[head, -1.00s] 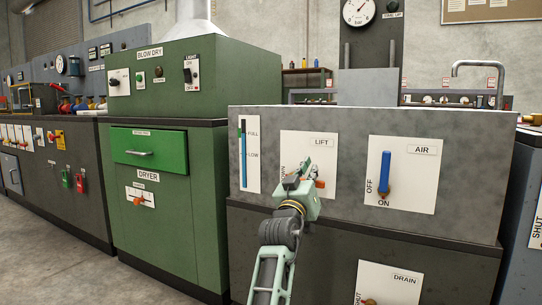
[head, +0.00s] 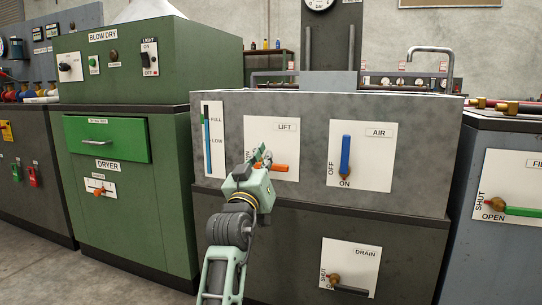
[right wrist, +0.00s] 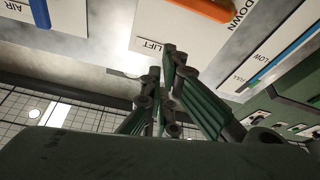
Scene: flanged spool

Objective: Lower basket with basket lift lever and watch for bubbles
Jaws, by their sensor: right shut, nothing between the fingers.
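The orange lift lever (head: 272,167) points sideways to the right on the white LIFT panel (head: 286,142) of the grey tank. Its left part is hidden behind my right gripper (head: 258,153). This gripper is shut and empty, close to the panel at the lever's left. In the right wrist view, the orange lever (right wrist: 203,8) shows at the top edge with the word DOWN beside it, apart from the shut fingertips (right wrist: 162,60). The basket and the water inside the tank are not visible. My left gripper is not in view.
The blue AIR lever (head: 345,155) hangs upright to the right of the lift panel. The DRAIN lever (head: 352,288) is below. A level gauge (head: 207,140) is at the left. The green dryer cabinet (head: 130,200) stands left, and a green-handled fill valve (head: 520,210) right.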

